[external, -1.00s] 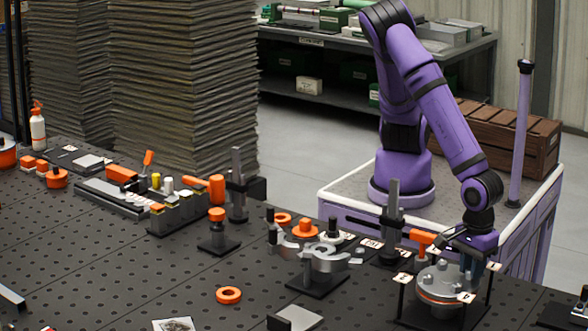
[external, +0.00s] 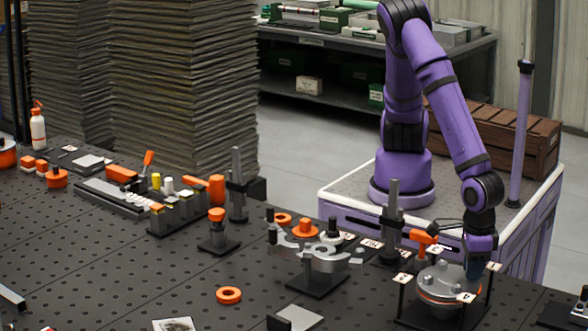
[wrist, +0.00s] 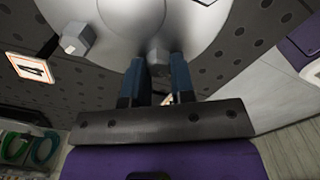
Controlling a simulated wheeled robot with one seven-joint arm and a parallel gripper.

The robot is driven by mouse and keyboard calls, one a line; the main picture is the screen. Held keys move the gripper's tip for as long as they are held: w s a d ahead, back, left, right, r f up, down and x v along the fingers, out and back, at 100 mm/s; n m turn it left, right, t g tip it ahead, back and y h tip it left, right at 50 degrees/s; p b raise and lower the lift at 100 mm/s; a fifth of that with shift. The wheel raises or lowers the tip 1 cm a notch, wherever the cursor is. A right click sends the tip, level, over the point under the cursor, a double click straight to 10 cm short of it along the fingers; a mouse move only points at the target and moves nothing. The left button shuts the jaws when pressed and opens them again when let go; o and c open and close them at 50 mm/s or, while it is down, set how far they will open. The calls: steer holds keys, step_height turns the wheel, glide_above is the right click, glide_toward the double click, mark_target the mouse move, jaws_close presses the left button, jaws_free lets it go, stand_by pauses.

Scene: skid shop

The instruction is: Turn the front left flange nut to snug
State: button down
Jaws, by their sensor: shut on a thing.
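The round grey flange (external: 438,283) with an orange ring under its top plate stands on a dark stand at the lower right of the external view. Several nuts stand on its top, and numbered white tags surround it. My gripper (external: 473,272) points down at the flange's back right edge there. In the wrist view my gripper (wrist: 158,75) has its two blue fingers on either side of a flange nut (wrist: 158,55) and is shut on it. Another hex nut (wrist: 76,39) stands free to the left, near a tag marked 4 (wrist: 30,68). I cannot tell how tight either nut is.
An orange-topped tool on a black post (external: 424,238) stands close behind the flange. A grey clamp-like fixture (external: 318,258) is to its left. An orange ring (external: 228,295) lies on the perforated black bench, which has free room around that ring.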

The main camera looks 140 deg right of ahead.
steer(key=shift+r, duration=0.1)
steer(key=shift+w, duration=0.1)
stand_by(0.3)
steer(key=c, duration=1)
jaws_free()
steer(key=shift+o, duration=0.2)
step_height(320, 180, up, 11)
